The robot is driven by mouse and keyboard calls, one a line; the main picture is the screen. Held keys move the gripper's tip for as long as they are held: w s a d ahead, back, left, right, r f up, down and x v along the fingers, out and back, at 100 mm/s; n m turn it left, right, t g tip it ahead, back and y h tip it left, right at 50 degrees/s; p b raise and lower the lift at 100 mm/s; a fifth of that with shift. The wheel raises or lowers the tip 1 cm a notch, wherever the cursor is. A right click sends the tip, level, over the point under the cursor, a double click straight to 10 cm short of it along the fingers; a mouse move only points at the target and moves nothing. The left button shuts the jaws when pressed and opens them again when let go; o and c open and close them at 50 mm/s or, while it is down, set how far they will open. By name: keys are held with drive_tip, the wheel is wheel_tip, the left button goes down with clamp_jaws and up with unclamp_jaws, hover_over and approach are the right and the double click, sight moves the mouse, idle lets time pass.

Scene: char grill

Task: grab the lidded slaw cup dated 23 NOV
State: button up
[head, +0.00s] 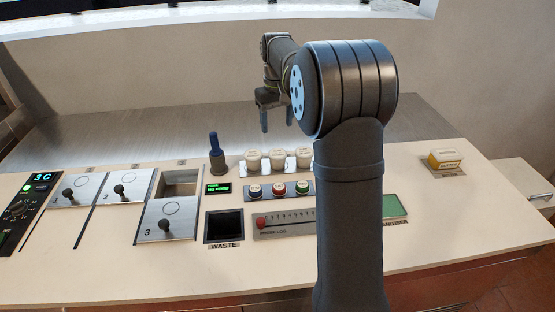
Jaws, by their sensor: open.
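Three white lidded cups stand in a row on a pale rack: a left cup (252,161), a middle cup (277,160) and a right cup (304,158). Their lids carry small marks too tiny to read, so I cannot tell which one, if any, says 23 NOV. The right cup is close to my arm's edge in the picture, and anything behind the arm is hidden. My gripper (277,122) is open and empty, its fingers pointing down. It appears raised above and behind the cups, apart from them.
A blue-handled tool (214,145) stands upright to the left. The waste opening (223,226) is nearer. A yellow-and-white box (446,158) sits far right.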

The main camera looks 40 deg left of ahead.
hover_over(278, 153)
drive_tip(key=f, duration=0.6)
drive_tip(key=shift+s+f, duration=0.15)
drive_tip(key=shift+s, duration=0.2)
drive_tip(key=shift+w+f, duration=0.15)
drive_tip(key=shift+f, duration=1.2)
drive_tip(key=shift+w+f, duration=0.1)
drive_tip(key=shift+f, duration=1.2)
drive_tip(key=c, duration=0.7)
